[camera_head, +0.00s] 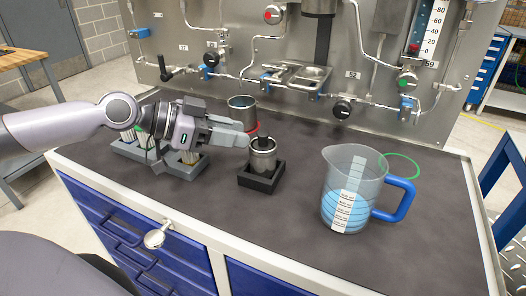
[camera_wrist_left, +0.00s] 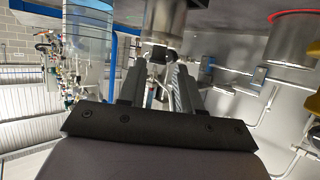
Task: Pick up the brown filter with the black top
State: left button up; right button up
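The filter with the black top (camera_head: 262,155) is a grey-brown metal canister standing upright in a black square holder (camera_head: 262,178) on the dark bench top. My left gripper (camera_head: 246,137) reaches in from the left, with its fingertips beside the filter's black top. In the left wrist view, which is turned over, the canister (camera_wrist_left: 165,18) is at the top. Its black top (camera_wrist_left: 158,54) shows just beyond the gap between my left gripper's fingertips (camera_wrist_left: 163,70). The fingers are apart. I cannot tell whether they touch the top. My right gripper is not in view.
A metal cup (camera_head: 242,110) by a red ring stands behind the filter. A grey rack (camera_head: 186,167) with pale filters lies under my left gripper. A jug of blue liquid (camera_head: 352,190) stands right. The gauge panel (camera_head: 300,48) rises behind. The bench front is clear.

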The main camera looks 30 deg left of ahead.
pick_arm(q)
jog(key=shift+p+x, duration=0.9)
jog(key=shift+x, duration=1.25)
jog(key=shift+r, duration=0.2)
grip_shut()
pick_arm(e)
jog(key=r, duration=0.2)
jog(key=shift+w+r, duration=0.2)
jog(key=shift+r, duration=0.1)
